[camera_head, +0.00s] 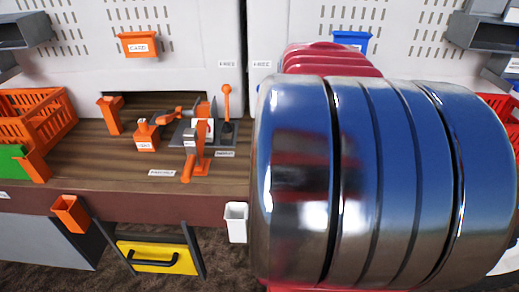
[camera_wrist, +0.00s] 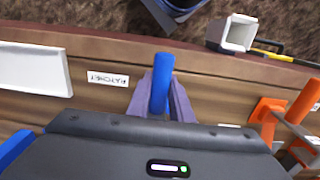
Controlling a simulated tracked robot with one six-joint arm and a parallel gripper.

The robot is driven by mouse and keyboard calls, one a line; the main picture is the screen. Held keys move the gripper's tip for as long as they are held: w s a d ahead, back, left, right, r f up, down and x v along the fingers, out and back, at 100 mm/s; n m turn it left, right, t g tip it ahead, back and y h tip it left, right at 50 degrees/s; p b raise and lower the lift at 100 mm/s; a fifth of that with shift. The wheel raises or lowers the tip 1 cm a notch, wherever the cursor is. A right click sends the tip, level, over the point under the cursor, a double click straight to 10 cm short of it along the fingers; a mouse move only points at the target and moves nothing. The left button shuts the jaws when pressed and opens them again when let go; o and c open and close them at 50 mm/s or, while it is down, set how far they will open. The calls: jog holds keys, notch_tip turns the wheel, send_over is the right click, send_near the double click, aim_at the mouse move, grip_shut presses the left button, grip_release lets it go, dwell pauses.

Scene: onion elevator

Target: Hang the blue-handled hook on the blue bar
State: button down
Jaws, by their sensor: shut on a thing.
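In the wrist view my gripper (camera_wrist: 160,92) is shut on an upright-looking blue cylinder (camera_wrist: 162,75), which appears to be the blue handle of the hook. The cylinder sits between two grey-purple fingers, over the wooden bench. The hook's metal end is not visible. Another blue piece (camera_wrist: 14,150) shows at the lower left corner; I cannot tell whether it is the bar. In the head view my arm covers the right half and my gripper is hidden. No blue bar can be clearly made out there.
The bench (camera_head: 90,155) holds an orange crate (camera_head: 36,118) and several orange-handled tools at left. A white cup (camera_head: 236,222) and a yellow drawer (camera_head: 158,257) are at its front. A blue bin (camera_head: 351,40) hangs on the back panel. A white tray (camera_wrist: 32,68) lies on the bench.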

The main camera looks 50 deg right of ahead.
jog(key=shift+f, duration=0.3)
jog(key=c, duration=1.5)
grip_release()
jog(key=shift+r, duration=0.1)
notch_tip(320, 180, up, 14)
jog(key=shift+f, duration=0.25)
jog(key=shift+a, duration=0.1)
